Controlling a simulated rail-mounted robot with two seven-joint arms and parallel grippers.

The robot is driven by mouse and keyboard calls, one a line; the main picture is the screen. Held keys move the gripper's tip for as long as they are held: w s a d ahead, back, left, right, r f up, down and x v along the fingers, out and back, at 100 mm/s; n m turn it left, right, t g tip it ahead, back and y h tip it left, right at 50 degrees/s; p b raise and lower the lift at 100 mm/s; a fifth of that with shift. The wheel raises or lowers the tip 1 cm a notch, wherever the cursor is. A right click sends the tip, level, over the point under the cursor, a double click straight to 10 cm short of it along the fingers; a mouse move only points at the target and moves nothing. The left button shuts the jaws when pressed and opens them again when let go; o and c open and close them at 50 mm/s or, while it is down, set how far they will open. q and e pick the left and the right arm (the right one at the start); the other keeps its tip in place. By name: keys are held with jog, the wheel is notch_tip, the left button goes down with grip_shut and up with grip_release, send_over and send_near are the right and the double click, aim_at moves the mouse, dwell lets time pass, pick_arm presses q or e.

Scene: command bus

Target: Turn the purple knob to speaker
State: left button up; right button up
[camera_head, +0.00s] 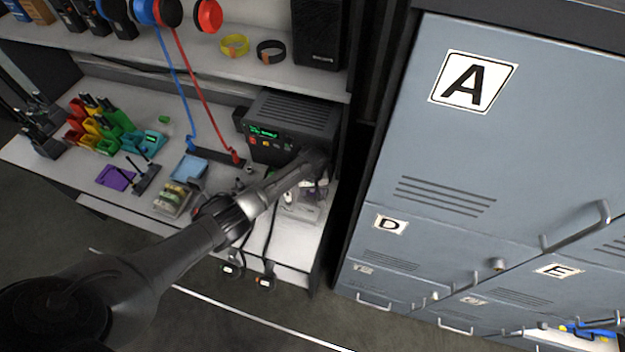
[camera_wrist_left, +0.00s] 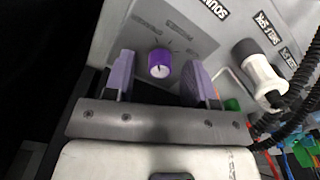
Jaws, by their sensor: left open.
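The purple knob (camera_wrist_left: 160,64) with a pale face stands on a grey panel (camera_wrist_left: 188,42) in the left wrist view. A short dark pointer line shows on its face. Two small labels sit above the knob, seen upside down; the right one appears to read PHONES, the left one is hard to read. My left gripper (camera_wrist_left: 161,66) is open, with one purple finger on each side of the knob and a gap on both sides. In the head view my left gripper (camera_head: 319,178) is over the right end of the desk; the knob is hidden there. My right gripper is out of view.
A black radio (camera_head: 288,128) with a green display stands behind my left gripper. A white plug (camera_wrist_left: 262,78) with black coiled cables sits right of the knob. Grey lockers (camera_head: 510,130) stand right of the desk. Colored bins (camera_head: 95,122) stand at the desk's left.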

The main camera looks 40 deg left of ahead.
pick_arm(q)
notch_tip(320, 180, up, 13)
jog(key=p, duration=0.1)
jog(key=shift+r, duration=0.15)
dwell(0.7)
jog(key=w+d+r+m+t+y, duration=0.1)
jog(key=w+d+r+m+t, duration=0.15)
jog(key=r+m, duration=0.3)
jog(key=w+d+r+m+t+y, duration=0.1)
jog(key=w+r+m+t, duration=0.2)
jog(key=r, duration=0.4)
jog(key=s+d+r+m+t+p, duration=0.2)
jog(key=s+d+r+m+t, duration=0.25)
jog(key=s+r, duration=0.3)
jog(key=s+d+f+g+p, duration=0.2)
jog(key=s+f, duration=0.1)
jog(key=s, duration=0.8)
jog(key=s+d+f+n+g+h+p, duration=0.1)
jog(key=s+d+f+g+p, duration=0.1)
jog(key=s, duration=0.9)
jog(key=s+d+f+g+h+p, duration=0.1)
jog(key=s+f, duration=0.4)
jog(key=s, duration=0.6)
jog(key=shift+s+d+f+n+g+p, duration=0.15)
jog(key=shift+s+d+n+g+p, duration=0.2)
jog(key=shift+g+p, duration=0.6)
